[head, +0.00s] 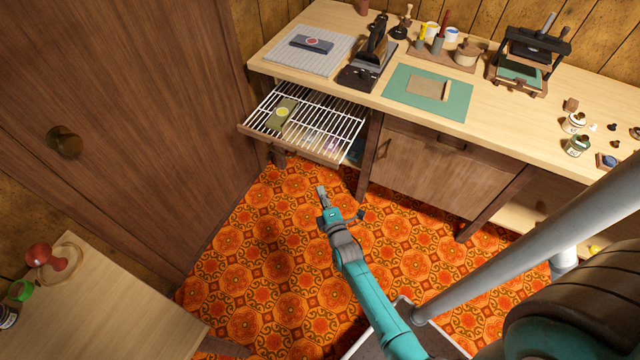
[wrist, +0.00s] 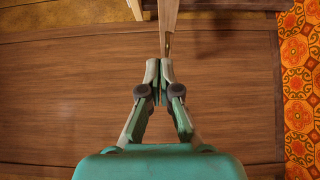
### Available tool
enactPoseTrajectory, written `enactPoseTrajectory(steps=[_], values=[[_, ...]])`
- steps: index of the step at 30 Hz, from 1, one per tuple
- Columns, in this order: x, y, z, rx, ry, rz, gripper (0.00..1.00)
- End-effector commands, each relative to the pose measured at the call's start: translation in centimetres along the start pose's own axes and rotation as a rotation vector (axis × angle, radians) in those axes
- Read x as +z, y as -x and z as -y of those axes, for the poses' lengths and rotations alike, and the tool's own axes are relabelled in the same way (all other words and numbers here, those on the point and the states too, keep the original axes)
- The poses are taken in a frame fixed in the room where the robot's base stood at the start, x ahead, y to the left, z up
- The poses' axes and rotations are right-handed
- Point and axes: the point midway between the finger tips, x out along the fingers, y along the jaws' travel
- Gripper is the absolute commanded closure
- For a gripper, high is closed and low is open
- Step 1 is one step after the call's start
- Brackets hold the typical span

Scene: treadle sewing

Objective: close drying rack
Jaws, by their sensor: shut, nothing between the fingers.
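The drying rack (head: 275,131) is a wooden-framed drawer with white wire bars, pulled out from under the counter at the left. My gripper (head: 321,188) is shut and empty, a little in front of the rack's front edge in the head view. In the wrist view my closed fingertips (wrist: 160,74) point at a narrow pale wooden edge (wrist: 168,25), which looks like the rack's frame. I cannot tell whether they touch it.
The counter (head: 350,110) carries a grey mat, a black press, a green mat and small pots. A brown door (head: 120,100) stands close at the left. A cabinet (head: 430,165) is right of the rack. A table (head: 90,310) stands at lower left. Patterned floor (head: 260,270) lies clear between.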

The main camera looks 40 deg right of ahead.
Motion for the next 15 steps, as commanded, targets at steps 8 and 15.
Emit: enactPoseTrajectory(steps=[8,15], values=[[0.0,-5.0,-0.2,0.002,-0.002,0.000,1.00],[0.1,-9.0,-0.2,0.002,-0.001,0.000,1.00]])
